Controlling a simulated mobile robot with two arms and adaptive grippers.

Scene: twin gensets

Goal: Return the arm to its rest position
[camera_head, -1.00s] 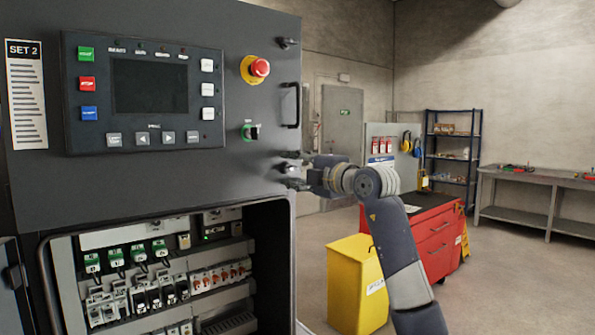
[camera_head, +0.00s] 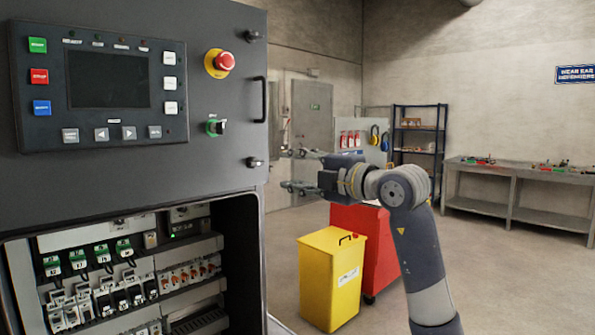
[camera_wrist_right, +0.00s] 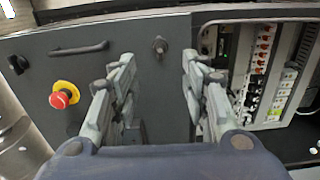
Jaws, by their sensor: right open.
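My right arm (camera_head: 415,235) rises from the lower right in the head view, bent at the elbow. Its right gripper (camera_head: 290,170) points left, open and empty, just right of the dark panel's edge and apart from it. In the right wrist view the open gripper (camera_wrist_right: 160,85) faces the panel, with a round latch knob (camera_wrist_right: 160,46) showing between and beyond its fingers. The dark control panel (camera_head: 225,170) carries a screen, buttons, a red emergency stop (camera_head: 220,62) and a green-based selector switch (camera_head: 216,126). My left gripper is out of view.
Below the panel, an open compartment holds breakers and green relays (camera_head: 90,255). A yellow bin (camera_head: 330,285) and red cabinet (camera_head: 372,235) stand behind my right arm. Shelves (camera_head: 418,140) and a grey workbench (camera_head: 520,185) line the back. The floor at right is clear.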

